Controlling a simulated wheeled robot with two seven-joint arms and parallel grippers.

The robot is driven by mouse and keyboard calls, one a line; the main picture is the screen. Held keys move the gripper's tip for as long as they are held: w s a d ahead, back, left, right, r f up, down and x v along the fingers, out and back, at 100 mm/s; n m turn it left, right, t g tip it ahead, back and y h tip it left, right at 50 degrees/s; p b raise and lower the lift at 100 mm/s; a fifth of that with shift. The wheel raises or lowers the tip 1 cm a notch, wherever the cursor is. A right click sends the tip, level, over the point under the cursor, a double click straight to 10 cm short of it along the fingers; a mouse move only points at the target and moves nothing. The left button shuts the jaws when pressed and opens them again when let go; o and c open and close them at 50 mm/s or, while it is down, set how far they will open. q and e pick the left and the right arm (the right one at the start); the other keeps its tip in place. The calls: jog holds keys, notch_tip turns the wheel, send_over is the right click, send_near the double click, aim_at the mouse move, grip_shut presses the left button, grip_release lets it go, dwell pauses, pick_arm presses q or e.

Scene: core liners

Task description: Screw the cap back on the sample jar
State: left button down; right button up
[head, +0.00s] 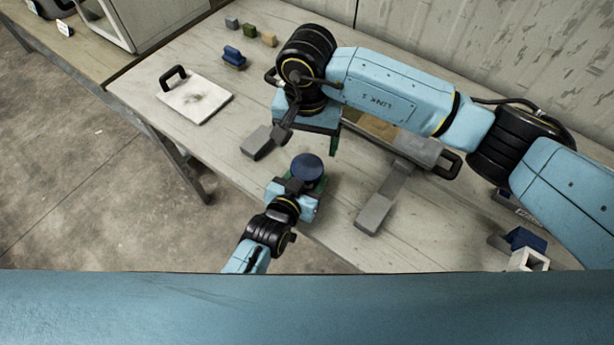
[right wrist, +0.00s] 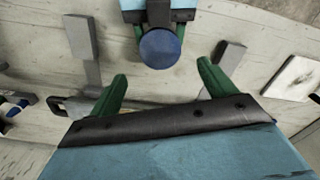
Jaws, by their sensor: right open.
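A round dark blue cap (head: 307,168) shows from above, at my left gripper (head: 304,184) near the table's front edge. It also shows in the right wrist view (right wrist: 160,47), between the left gripper's green fingers. The jar body under the cap is hidden, so I cannot tell whether the cap is seated. The left fingers appear closed around the jar. My right gripper (head: 318,137) is open and empty, behind the cap in the head view. In the right wrist view its green fingers (right wrist: 162,75) stand wide apart, and the cap lies beyond them.
A white board (head: 195,97) with a black handle lies at the left. A blue object (head: 233,57) and several small blocks (head: 250,31) sit at the back left. Grey bars (head: 262,142) (head: 384,200) lie on either side. A white square holder (head: 529,259) stands at the right.

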aim_at(307, 167)
jog(key=shift+f, duration=4.05)
jog(key=c, duration=1)
jog(key=shift+m, duration=0.3)
jog(key=m, duration=1.2)
jog(key=shift+m, duration=0.3)
